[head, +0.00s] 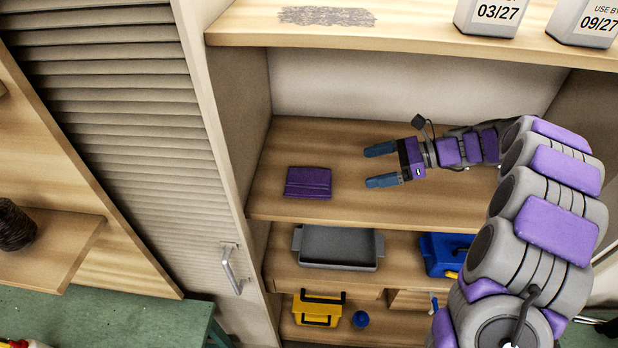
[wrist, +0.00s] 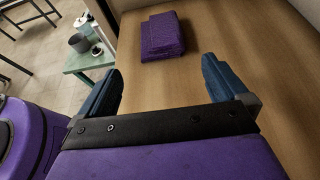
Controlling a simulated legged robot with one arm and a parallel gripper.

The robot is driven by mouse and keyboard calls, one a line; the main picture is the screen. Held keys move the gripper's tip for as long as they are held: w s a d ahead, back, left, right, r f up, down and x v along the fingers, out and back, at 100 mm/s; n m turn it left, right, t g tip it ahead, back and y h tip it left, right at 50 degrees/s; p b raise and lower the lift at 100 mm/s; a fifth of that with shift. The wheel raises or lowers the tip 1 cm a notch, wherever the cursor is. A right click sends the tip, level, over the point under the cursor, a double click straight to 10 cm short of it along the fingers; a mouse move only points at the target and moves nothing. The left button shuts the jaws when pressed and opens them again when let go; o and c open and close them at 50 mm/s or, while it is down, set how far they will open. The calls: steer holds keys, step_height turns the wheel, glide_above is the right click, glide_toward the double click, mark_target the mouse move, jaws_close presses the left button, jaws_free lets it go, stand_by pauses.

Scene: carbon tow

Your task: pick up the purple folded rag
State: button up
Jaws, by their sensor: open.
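The purple folded rag (head: 308,183) lies flat on the middle wooden shelf of the cabinet, toward its left side. My gripper (head: 375,166) is over the same shelf, to the right of the rag, with its two blue fingers apart and pointing left toward it. Nothing is between the fingers. In the wrist view the rag (wrist: 162,36) lies ahead of the open fingertips (wrist: 158,78), roughly centred between them, with bare wood showing between. The gripper and the rag are apart.
The upper shelf (head: 420,40) carries two dated containers (head: 490,12). Below are a grey tray (head: 338,247), a blue toolbox (head: 443,252), a yellow toolbox (head: 317,309) and a blue ball-like item (head: 360,319). A slatted door (head: 130,110) stands left. The shelf around the rag is clear.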

mark_target(314, 179)
steer(key=b+x, duration=0.1)
steer(key=x, duration=1.1)
steer(key=shift+a+b, duration=0.1)
steer(key=shift+b, duration=0.3)
steer(key=shift+b+x, duration=0.6)
steer(key=shift+x, duration=2)
steer(key=shift+s+a, duration=0.1)
steer(key=shift+s, duration=0.1)
steer(key=shift+c, duration=0.2)
steer(key=c, duration=0.7)
steer(key=shift+o, duration=0.2)
steer(key=shift+r, duration=0.15)
